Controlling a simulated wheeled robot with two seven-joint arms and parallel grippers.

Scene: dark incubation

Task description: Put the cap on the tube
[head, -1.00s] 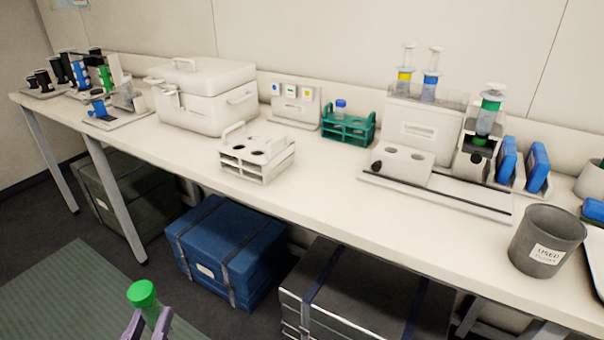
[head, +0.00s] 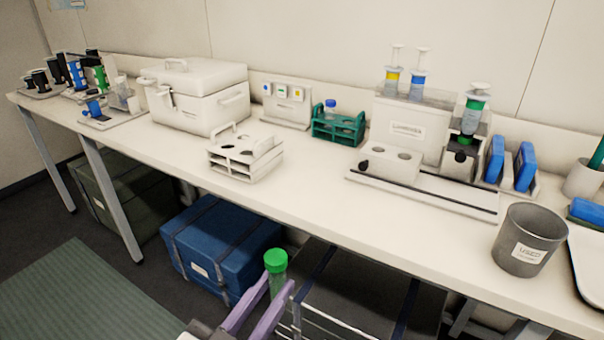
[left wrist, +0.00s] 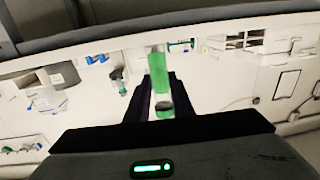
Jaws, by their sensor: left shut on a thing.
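My left gripper (head: 264,306) is at the bottom of the head view, in front of the bench and below its top. Its purple fingers are shut on a clear, greenish tube (head: 277,284). The tube is roughly upright, with a green cap (head: 275,261) at its top. I cannot tell how firmly the cap sits. In the left wrist view the green tube (left wrist: 159,72) stands between the dark fingers (left wrist: 161,100), with a smaller green piece below it. The tube's lower part is hidden by the fingers in the head view. My right gripper is not in view.
A white rack (head: 226,170) with holes stands on the bench (head: 300,205). A green rack (head: 325,130) holds a blue-capped tube (head: 331,105). A white block device (head: 390,165), syringes and a grey bin (head: 527,240) stand to the right. Bench front is fairly clear.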

